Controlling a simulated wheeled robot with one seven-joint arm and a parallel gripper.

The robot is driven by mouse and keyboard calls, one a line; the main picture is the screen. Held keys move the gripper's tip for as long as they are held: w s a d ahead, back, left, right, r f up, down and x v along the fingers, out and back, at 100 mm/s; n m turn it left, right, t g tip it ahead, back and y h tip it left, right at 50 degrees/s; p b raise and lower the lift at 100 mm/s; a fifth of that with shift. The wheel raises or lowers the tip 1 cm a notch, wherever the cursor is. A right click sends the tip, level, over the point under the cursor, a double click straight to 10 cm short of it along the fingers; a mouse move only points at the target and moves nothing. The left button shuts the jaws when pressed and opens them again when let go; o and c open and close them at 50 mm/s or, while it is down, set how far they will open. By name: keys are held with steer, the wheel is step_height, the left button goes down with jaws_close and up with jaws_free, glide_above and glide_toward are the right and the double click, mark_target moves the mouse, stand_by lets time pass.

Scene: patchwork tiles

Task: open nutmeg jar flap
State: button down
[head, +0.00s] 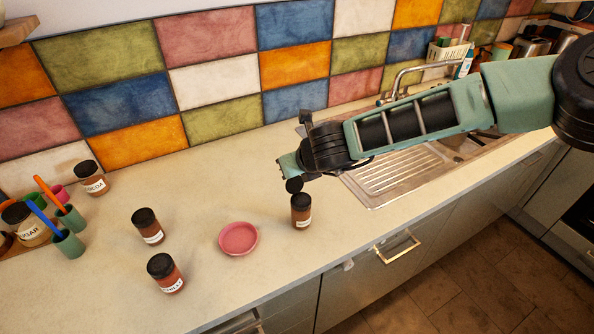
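Several small brown jars with black lids stand on the counter, and I cannot read which is the nutmeg jar. One jar (301,215) stands upright just below my gripper (292,178), its label turned to the right and too small to read. Its lid looks closed. My gripper is at or just above and left of that lid; I cannot tell if they touch. The fingers are small and partly hidden by the wrist, so their opening is unclear. Two similar jars stand to the left, a middle jar (148,226) and a front jar (165,273), both with black lids on.
A pink dish (239,239) lies left of the near jar. A cocoa jar (91,178), a sugar jar (26,224) and green cups (69,243) with utensils stand at far left. A sink (400,172) lies under my arm. The counter front is clear.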

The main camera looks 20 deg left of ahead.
steer(key=shift+w+a+f, duration=0.1)
steer(key=shift+w+a, duration=0.2)
steer(key=shift+a, duration=0.05)
stand_by(0.6)
